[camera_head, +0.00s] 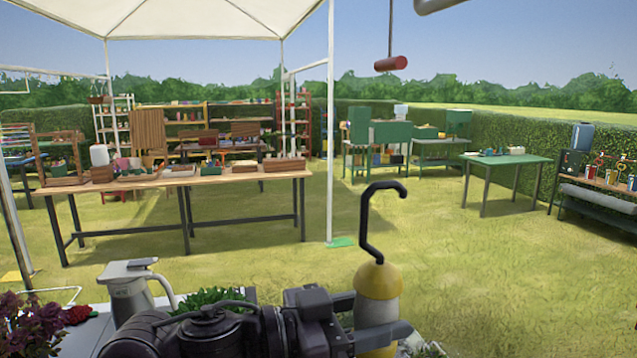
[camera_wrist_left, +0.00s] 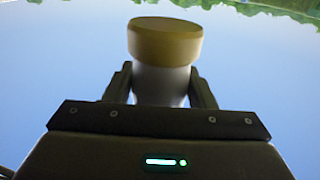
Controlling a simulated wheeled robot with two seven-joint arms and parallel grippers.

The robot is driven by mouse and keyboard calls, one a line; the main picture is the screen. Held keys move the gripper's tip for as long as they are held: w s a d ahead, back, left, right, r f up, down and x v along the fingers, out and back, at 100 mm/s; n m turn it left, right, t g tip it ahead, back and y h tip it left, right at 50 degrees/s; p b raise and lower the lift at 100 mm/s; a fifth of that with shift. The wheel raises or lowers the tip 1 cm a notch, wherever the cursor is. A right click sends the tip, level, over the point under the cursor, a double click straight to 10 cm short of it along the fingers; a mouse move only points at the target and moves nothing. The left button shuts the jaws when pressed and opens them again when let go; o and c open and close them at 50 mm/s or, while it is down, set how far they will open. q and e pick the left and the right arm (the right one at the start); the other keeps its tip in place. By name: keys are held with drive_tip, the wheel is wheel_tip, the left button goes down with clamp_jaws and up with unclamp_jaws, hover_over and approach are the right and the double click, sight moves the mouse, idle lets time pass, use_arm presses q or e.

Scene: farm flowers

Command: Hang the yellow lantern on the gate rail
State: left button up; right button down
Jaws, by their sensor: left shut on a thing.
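The yellow lantern (camera_head: 379,280) has a yellow cap, a pale grey-white body and a tall black hook on top. It is upright at the lower right of centre in the head view. My left gripper (camera_head: 378,322) is shut around its body. In the left wrist view the lantern's yellow end (camera_wrist_left: 165,42) sticks out beyond the fingers of my left gripper (camera_wrist_left: 162,85), which sit on both sides of the pale body. The black hook is free and touches nothing. I cannot identify the gate rail for sure. My right gripper is not in view.
A grey bent tube (camera_head: 437,5) crosses the top right edge, and a red cylinder (camera_head: 390,63) hangs from a thin rod. A grey watering can (camera_head: 131,290) and plants stand at the near left. A long wooden table (camera_head: 230,186) and a white canopy post (camera_head: 330,150) are farther back. Open grass lies between.

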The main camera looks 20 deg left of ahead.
use_arm(q)
drive_tip(key=s+r+m+g+p, duration=0.1)
drive_tip(key=r, duration=0.3)
drive_tip(key=r+g+h+p, duration=0.1)
drive_tip(key=r, duration=0.4)
drive_tip(key=s+d+r+m+g+h+p, duration=0.1)
drive_tip(key=r+p, duration=0.1)
drive_tip(key=r, duration=0.2)
drive_tip(key=shift+s+r+m, duration=0.15)
drive_tip(key=shift+s+m, duration=0.15)
drive_tip(key=shift+s, duration=0.05)
drive_tip(key=s+a+r+n+t+y+p, duration=0.1)
drive_tip(key=s+a+r+p, duration=0.15)
drive_tip(key=r, duration=0.35)
drive_tip(key=s+a+r+n+t+y+p, duration=0.1)
drive_tip(key=s+a+r+t, duration=0.15)
drive_tip(key=r, duration=0.35)
drive_tip(key=w+d+f, duration=0.3)
drive_tip(key=w+d, duration=0.7)
drive_tip(key=d, duration=0.2)
drive_tip(key=shift+w+f+g, duration=0.25)
drive_tip(key=shift+f+g, duration=0.1)
drive_tip(key=shift+g, duration=0.1)
drive_tip(key=shift+d+f, duration=0.15)
drive_tip(key=shift+f, duration=0.25)
